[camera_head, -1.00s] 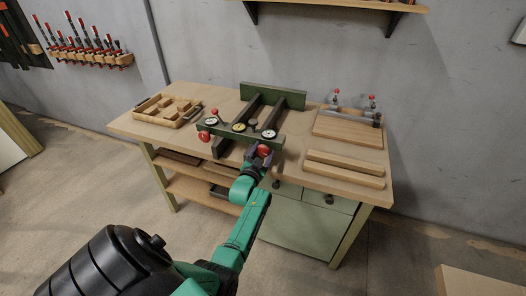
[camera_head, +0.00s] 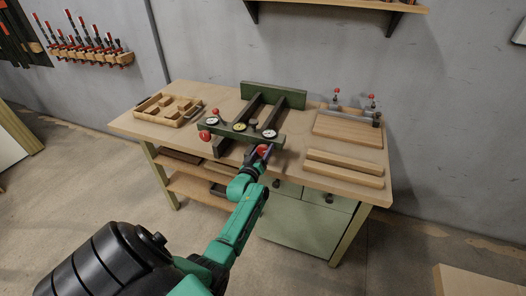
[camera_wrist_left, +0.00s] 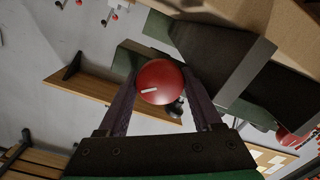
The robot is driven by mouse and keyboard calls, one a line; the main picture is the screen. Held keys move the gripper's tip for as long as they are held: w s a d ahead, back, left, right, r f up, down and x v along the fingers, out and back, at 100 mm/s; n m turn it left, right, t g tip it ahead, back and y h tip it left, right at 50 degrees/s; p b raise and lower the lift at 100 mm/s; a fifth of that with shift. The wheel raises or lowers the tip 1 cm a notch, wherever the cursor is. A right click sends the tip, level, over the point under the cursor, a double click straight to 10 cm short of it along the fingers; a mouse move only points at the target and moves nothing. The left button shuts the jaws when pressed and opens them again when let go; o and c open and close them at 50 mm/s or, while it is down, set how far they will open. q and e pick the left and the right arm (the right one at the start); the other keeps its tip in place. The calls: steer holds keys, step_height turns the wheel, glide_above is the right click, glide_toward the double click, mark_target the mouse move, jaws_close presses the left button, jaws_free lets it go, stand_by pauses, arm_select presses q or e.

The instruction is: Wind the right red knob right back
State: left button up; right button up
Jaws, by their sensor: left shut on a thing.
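The right red knob (camera_head: 262,149) sits at the front of the green veneer press (camera_head: 272,88). My left gripper (camera_head: 259,154) is shut on this knob at the front edge of the bench. In the left wrist view the knob (camera_wrist_left: 160,82), a red ball with a white mark, lies between the two fingers of the gripper (camera_wrist_left: 163,88). The left red knob (camera_head: 205,135) is free at the other end of the press's front beam. Round dials (camera_head: 239,127) sit on top of that beam. My right gripper is not in view.
A wooden tray of blocks (camera_head: 167,110) stands at the bench's left. Boards (camera_head: 345,168) and a panel (camera_head: 347,130) lie at the right, with red-topped clamps (camera_head: 372,107) behind. Bare bench top (camera_head: 215,97) shows left of the press.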

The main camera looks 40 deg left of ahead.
arm_select(q)
steer(key=n, duration=0.5)
steer(key=shift+f+h, duration=0.25)
steer(key=shift+h, duration=0.05)
steer(key=n+b, duration=0.1)
steer(key=n, duration=0.3)
steer(key=shift+n, duration=0.4)
steer(key=shift+d, duration=0.1)
steer(key=o, duration=1.4)
steer(key=shift+r, duration=0.15)
steer(key=shift+c, duration=0.2)
steer(key=f+b+v, duration=0.1)
steer(key=v, duration=1.3)
steer(key=shift+s+r, duration=0.25)
steer(key=shift+r, duration=0.05)
